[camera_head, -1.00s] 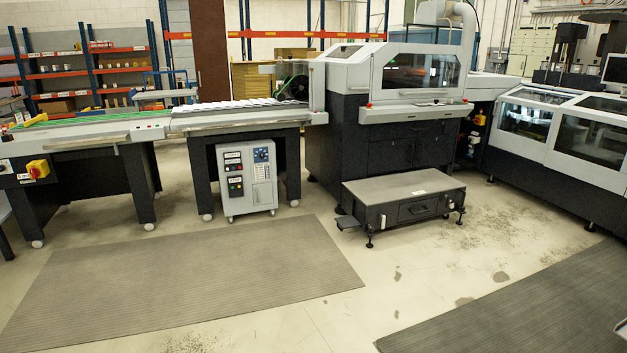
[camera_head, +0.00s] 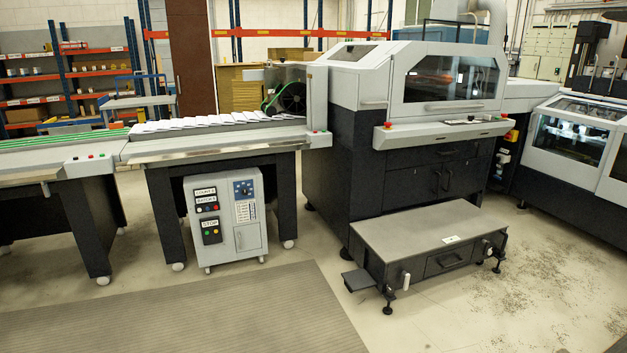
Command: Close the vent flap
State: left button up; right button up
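The vent flap cannot be made out for certain in this view. The large grey and black stitching machine (camera_head: 345,155) stands in the middle, with a windowed hood (camera_head: 450,75) that is down. A round black fan-like part (camera_head: 291,97) with a green hose sits behind a clear panel at its left end. A small grey control cabinet (camera_head: 226,222) with buttons and a dial stands under the conveyor. Neither of my grippers is in view.
A low dark platform (camera_head: 420,229) with feet and a drawer stands before the machine. A conveyor table (camera_head: 213,143) with paper sheets runs left. A ribbed mat (camera_head: 190,315) lies on the floor in front. Bare floor (camera_head: 440,320) lies at the front right.

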aim_at(359, 280)
jog(key=i, duration=0.7)
jog(key=i+z, duration=0.15)
jog(key=i, duration=0.5)
jog(key=i+j, duration=0.15)
jog(key=i, duration=0.55)
